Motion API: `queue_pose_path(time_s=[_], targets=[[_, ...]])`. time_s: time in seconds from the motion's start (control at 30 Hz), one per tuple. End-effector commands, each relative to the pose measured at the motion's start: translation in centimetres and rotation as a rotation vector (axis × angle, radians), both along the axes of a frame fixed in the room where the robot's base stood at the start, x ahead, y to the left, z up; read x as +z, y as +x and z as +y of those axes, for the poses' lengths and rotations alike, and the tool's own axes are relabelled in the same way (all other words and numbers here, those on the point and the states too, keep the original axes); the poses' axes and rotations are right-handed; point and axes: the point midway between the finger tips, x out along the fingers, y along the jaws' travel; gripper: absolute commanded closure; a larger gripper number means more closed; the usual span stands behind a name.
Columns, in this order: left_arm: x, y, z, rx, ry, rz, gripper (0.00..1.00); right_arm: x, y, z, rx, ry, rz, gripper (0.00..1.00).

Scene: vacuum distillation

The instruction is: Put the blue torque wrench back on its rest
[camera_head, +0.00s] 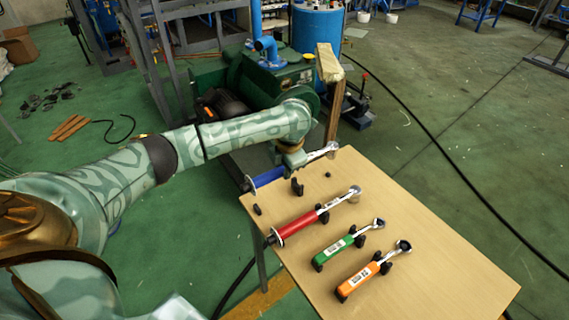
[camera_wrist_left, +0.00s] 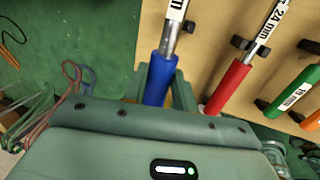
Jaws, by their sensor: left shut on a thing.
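The blue torque wrench (camera_head: 268,177) has a blue handle and a silver shaft and head. My left gripper (camera_head: 291,163) is shut on it and holds it over the far left edge of the table. In the left wrist view, its blue handle (camera_wrist_left: 158,80) lies between the green fingers, with a white label on the shaft. My right gripper is not in view.
The green wrench (camera_head: 334,250) and the orange wrench (camera_head: 358,280) lie on black supports nearer the front of the wooden table (camera_head: 440,270). The table's right part is clear. A green pump machine (camera_head: 235,85) and a wooden post (camera_head: 331,95) stand behind the table.

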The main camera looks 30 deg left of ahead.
Motion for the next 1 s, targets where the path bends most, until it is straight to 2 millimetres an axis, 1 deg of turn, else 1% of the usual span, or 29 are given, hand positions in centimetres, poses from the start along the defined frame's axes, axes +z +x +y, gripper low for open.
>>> queue_pose_path(time_s=[0.03,0.1,0.4,0.6,1.0], targets=[[-1.0,0.0,0.0,0.0,0.0,0.003,1.0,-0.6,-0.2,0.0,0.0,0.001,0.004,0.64],[-1.8,0.0,-0.1,0.0,-0.001,0.004,1.0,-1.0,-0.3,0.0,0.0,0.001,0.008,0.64],[-4.4,0.0,-0.1,0.0,-0.001,0.003,1.0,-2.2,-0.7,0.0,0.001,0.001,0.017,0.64],[-5.2,0.0,-0.1,-0.001,0.0,0.001,1.0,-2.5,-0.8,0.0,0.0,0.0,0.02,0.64],[-5.3,0.0,-0.1,0.0,-0.001,0.0,1.0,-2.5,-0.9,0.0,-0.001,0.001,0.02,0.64]])
